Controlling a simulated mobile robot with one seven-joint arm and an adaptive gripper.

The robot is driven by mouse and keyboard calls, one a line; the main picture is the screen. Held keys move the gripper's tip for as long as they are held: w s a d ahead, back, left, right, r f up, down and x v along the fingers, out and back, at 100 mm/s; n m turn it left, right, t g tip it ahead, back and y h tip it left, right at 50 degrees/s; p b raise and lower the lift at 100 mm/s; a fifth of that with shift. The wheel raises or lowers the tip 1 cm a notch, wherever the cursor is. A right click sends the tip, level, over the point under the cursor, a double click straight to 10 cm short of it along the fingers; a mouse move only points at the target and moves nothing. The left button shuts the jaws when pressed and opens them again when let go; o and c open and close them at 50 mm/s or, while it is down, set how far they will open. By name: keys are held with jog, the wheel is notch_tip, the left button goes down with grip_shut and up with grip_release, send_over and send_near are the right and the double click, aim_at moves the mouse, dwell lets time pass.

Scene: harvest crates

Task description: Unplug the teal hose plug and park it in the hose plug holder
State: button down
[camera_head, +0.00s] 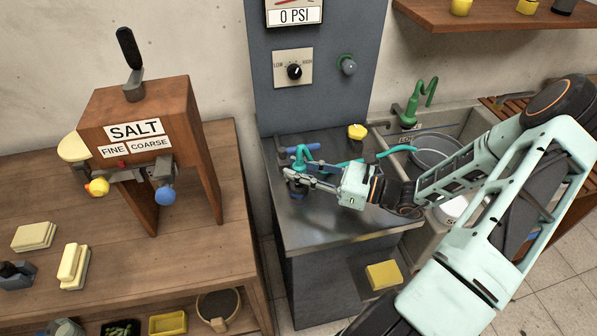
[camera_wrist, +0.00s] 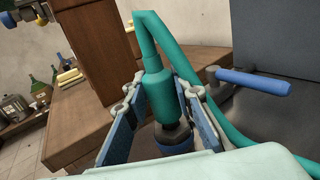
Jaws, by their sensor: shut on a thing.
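The teal hose plug (camera_wrist: 158,95) stands roughly upright between the two fingers of my gripper (camera_wrist: 161,88), which is shut on it. Its teal hose (camera_wrist: 148,25) rises from its top, bends over and runs down to the right. In the head view the hose (camera_head: 400,149) lies over the grey bench beside my gripper (camera_head: 298,178). Directly below the plug is a dark faceted metal piece (camera_wrist: 176,135) with blue beneath it. I cannot tell whether this belongs to the plug or to the holder. The hose plug holder is not clearly distinguishable.
A blue-handled bar (camera_wrist: 254,80) sticks out close right of the plug. A grey panel (camera_head: 318,95) behind carries a knob (camera_head: 294,72) and a green-ringed round fitting (camera_head: 347,65) with no hose on it. The wooden salt dispenser (camera_head: 137,115) stands left; a sink (camera_head: 470,130) lies right.

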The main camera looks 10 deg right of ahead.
jog(key=s+d+r, duration=0.2)
jog(key=s+r, duration=0.4)
jog(key=s+d+r+p, duration=0.1)
jog(key=s+d+r, duration=0.1)
jog(key=s+r, duration=0.4)
jog(key=shift+s+d, duration=0.25)
jog(key=shift+s, duration=0.45)
jog(key=shift+r, duration=0.1)
jog(key=shift+r+p, duration=2.6)
jog(key=shift+p, duration=0.3)
